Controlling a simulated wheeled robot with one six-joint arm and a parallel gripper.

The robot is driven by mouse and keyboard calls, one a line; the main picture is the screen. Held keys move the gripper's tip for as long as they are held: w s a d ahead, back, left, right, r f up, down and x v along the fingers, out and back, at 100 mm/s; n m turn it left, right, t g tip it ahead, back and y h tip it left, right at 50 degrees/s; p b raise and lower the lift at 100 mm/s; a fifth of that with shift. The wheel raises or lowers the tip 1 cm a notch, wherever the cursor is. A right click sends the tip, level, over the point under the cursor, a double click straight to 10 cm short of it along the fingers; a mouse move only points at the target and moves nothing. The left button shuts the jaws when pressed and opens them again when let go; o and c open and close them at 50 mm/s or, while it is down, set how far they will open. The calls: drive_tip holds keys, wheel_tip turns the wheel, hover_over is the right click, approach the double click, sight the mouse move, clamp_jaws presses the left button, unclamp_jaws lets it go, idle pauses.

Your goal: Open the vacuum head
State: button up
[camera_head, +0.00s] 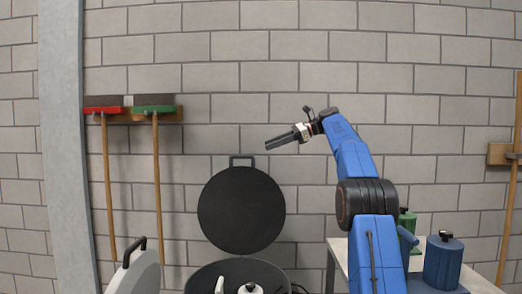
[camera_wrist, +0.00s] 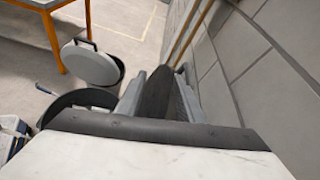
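The vacuum head appears as a black round disc (camera_head: 241,210) with a small handle on its upper edge. It stands upright against the wall side, behind and above an open black drum (camera_head: 210,277). In the wrist view its dark edge (camera_wrist: 154,96) shows beyond my fingers. My gripper (camera_head: 268,145) points left, above and to the right of the disc, and appears apart from it. In the wrist view my gripper's grey fingers (camera_wrist: 158,75) are spread, with nothing clearly held between them. The drum's dark rim (camera_wrist: 62,103) shows at left there.
A light grey round cover (camera_head: 140,275) with a black handle is at lower left; it also shows in the wrist view (camera_wrist: 88,65). A red broom (camera_head: 103,108) and green broom (camera_head: 154,107) hang on the wall. A table with blue (camera_head: 443,263) and green canisters (camera_head: 407,221) is at right.

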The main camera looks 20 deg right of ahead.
drive_tip(key=shift+v, duration=1.25)
drive_tip(key=shift+w, duration=0.1)
drive_tip(key=c, duration=0.7)
drive_tip(key=shift+w+f+n, duration=0.2)
drive_tip(key=shift+n, duration=0.1)
clamp_jaws()
drive_tip(key=w+d+f+n+t+h, duration=0.2)
drive_tip(key=w+d+f+n+t, duration=0.3)
drive_tip(key=w+f+n+t, duration=0.45)
drive_tip(key=w+a+f+m+g, duration=0.2)
drive_tip(key=w+a+f, duration=0.1)
drive_tip(key=w+a, duration=0.3)
drive_tip(key=shift+n, duration=0.25)
drive_tip(key=shift+s+a+r, duration=0.2)
drive_tip(key=shift+s+a, duration=0.2)
drive_tip(key=shift+s, duration=0.25)
drive_tip(key=shift+s+a+r, duration=0.2)
drive_tip(key=shift+s+a, duration=0.2)
drive_tip(key=shift+s, duration=0.25)
drive_tip(key=shift+s+a+r, duration=0.2)
drive_tip(key=shift+s+a, duration=0.2)
drive_tip(key=shift+s, duration=0.25)
